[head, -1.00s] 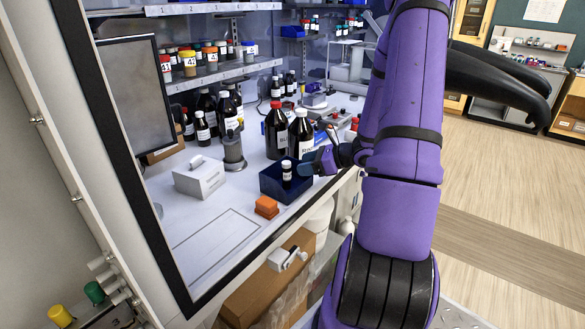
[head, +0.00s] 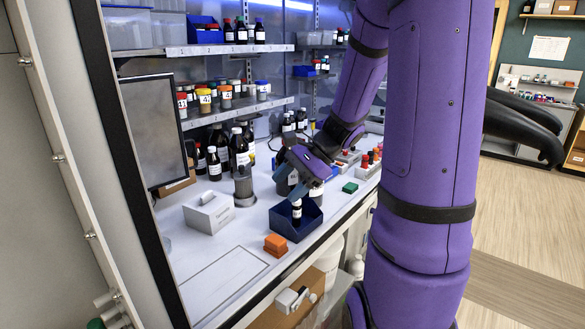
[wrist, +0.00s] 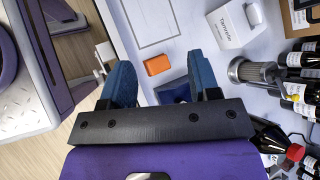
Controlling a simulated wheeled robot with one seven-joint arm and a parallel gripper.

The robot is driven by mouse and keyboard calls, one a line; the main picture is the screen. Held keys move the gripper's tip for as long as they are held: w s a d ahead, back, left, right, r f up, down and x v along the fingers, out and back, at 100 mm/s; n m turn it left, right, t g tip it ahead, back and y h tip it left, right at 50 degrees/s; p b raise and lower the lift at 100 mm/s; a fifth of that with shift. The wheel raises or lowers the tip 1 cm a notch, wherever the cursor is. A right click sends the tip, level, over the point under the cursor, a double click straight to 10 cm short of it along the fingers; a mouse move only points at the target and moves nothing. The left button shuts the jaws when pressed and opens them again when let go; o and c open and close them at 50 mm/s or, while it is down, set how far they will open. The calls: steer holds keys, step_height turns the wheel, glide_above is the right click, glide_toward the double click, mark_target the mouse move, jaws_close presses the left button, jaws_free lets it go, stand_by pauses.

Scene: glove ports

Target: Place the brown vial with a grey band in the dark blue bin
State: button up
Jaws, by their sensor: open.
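The dark blue bin (head: 284,231) stands near the bench's front edge in the head view. A small dark vial (head: 297,211) with a pale band or label stands upright inside it; I cannot tell its exact band colour. My gripper (head: 301,183) is open just above the vial and the bin, its blue fingers spread apart. In the wrist view my gripper (wrist: 162,82) shows both fingers apart, with part of the bin (wrist: 174,93) between them. The vial is not visible there, and nothing shows held.
A white box (head: 209,213) and a grey cylinder (head: 244,188) stand left. Dark bottles (head: 214,163) stand behind them. The bench's front left is clear.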

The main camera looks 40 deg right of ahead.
steer(key=s+a+r+n+t+h, duration=0.1)
steer(key=s+a+r+n+h, duration=0.6)
steer(key=s+a+r+n, duration=0.5)
steer(key=s+r+n, duration=0.1)
steer(key=s+n, duration=0.1)
steer(key=n, duration=0.3)
steer(key=shift+s+a+h, duration=0.15)
steer(key=shift+h, duration=0.25)
